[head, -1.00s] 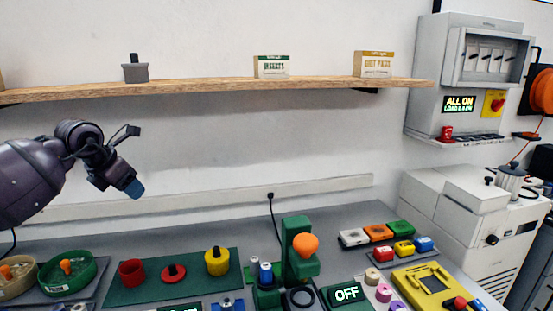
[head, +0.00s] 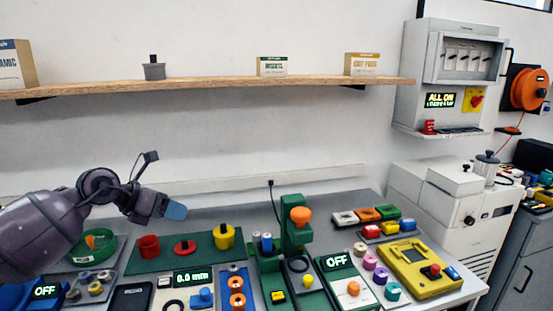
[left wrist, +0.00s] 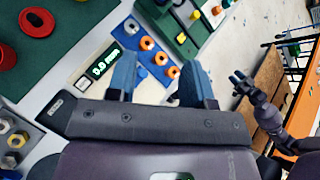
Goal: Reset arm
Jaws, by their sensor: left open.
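My left gripper (head: 174,211) reaches in from the left in the head view, above the back part of the bench, with blue fingertips and nothing between them. In the left wrist view its two blue fingers (left wrist: 155,80) stand apart and empty, above the bench and its digital gauge reading 0.0 mm (left wrist: 97,68). My right gripper is not in the head view.
A green mat (head: 140,261) holds red and yellow parts below the left gripper. A green press (head: 293,235) with an orange knob stands to its right. A wooden shelf (head: 210,84) with boxes runs above. A yellow device (head: 420,267) lies at the right. The wall space between is free.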

